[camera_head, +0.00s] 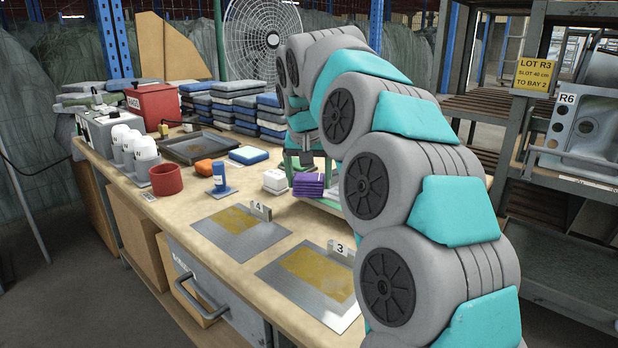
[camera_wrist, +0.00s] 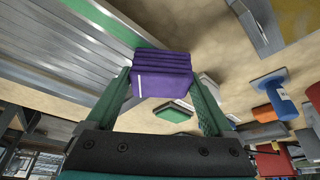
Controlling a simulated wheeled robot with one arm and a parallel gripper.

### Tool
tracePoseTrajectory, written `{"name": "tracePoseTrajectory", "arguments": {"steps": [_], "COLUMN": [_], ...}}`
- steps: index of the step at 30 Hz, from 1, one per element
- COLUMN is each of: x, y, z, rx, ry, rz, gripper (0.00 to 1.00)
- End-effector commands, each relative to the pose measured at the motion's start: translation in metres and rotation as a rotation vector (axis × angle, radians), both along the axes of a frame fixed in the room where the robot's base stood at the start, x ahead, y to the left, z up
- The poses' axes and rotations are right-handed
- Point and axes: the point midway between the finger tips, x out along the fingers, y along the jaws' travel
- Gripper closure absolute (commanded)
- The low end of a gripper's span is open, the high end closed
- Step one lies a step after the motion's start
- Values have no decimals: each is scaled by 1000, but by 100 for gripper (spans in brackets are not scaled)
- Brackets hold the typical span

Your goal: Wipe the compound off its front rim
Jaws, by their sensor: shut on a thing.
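My gripper (camera_wrist: 162,82) is shut on a folded purple cloth (camera_wrist: 162,72), which sits between its two green fingers in the wrist view. In the head view the purple cloth (camera_head: 308,184) is over the back middle of the bench, and my arm hides much of the gripper. A grey ribbed metal surface (camera_wrist: 60,50) with a green strip (camera_wrist: 105,20) lies left of the cloth in the wrist view. I cannot tell whether the cloth touches it. No compound on a front rim can be made out. A steel sink (camera_head: 590,125) stands on the right rack.
Steel plates with yellowish patches, marked 4 (camera_head: 240,240) and 3 (camera_head: 285,295), lie on the bench front. Stacked cloths (camera_head: 235,105) are behind.

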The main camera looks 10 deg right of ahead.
Motion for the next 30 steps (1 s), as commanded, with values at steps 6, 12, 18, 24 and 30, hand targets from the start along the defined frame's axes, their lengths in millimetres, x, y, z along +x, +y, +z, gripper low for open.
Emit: {"name": "tracePoseTrajectory", "arguments": {"steps": [6, 12, 18, 24, 30], "x": [0, -7, -20, -29, -35], "y": [0, -5, -15, -20, -25], "z": [-2, -2, -2, -1, -1], "rx": [0, 1, 1, 0, 0], "ry": [0, -1, 1, 1, 0], "rz": [0, -1, -1, 1, 0], "gripper": [76, 76, 76, 76, 76]}}
